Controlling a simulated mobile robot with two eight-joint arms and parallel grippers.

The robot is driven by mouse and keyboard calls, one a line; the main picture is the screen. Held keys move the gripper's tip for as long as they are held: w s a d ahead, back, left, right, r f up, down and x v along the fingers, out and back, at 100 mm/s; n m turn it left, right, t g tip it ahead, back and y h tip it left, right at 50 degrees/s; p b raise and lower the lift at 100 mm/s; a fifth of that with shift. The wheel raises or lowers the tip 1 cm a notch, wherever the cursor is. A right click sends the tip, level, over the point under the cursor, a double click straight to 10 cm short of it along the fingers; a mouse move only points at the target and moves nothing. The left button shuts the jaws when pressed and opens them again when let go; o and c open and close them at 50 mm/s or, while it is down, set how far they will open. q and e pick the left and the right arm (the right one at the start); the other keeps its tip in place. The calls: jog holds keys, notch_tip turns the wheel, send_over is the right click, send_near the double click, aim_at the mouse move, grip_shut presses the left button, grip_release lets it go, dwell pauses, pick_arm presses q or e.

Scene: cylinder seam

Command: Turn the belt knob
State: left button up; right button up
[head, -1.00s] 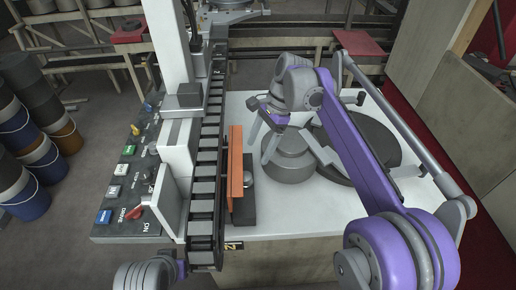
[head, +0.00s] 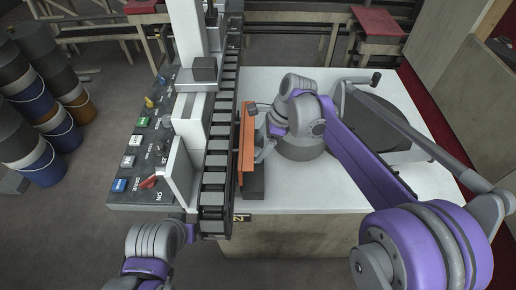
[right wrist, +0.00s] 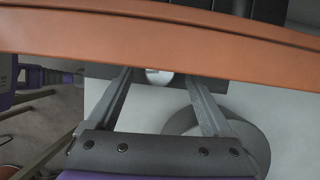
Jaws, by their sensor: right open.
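A small pale round knob (right wrist: 158,78) shows between the fingers of my right gripper in the right wrist view, beside the orange rail (right wrist: 150,42). My right gripper (right wrist: 157,84) is open, with one finger on each side of the knob; I cannot tell whether they touch it. In the head view my right gripper (head: 262,146) is close to the right side of the orange rail (head: 247,145) and hides the knob. The belt (head: 217,150) runs along the rail's left side. A red knob (head: 149,182) sits on the control panel (head: 150,200).
A dark grey cylinder (head: 300,150) stands behind my right gripper on the white table (head: 300,195). A dark disc (head: 375,125) with a crank handle is farther right. Stacked drums (head: 35,90) stand at the far left. The table's front right is clear.

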jog(key=shift+x, duration=1.05)
grip_shut()
jog(key=n+g, duration=0.1)
jog(key=n, duration=0.3)
jog(key=shift+w+n+g+h, duration=0.15)
jog(key=shift+n+g+h, duration=0.15)
jog(key=shift+n+g, duration=0.1)
grip_release()
jog(key=shift+r, duration=0.1)
jog(key=v, duration=1)
jog(key=shift+d+r, duration=0.15)
jog(key=shift+r, duration=0.15)
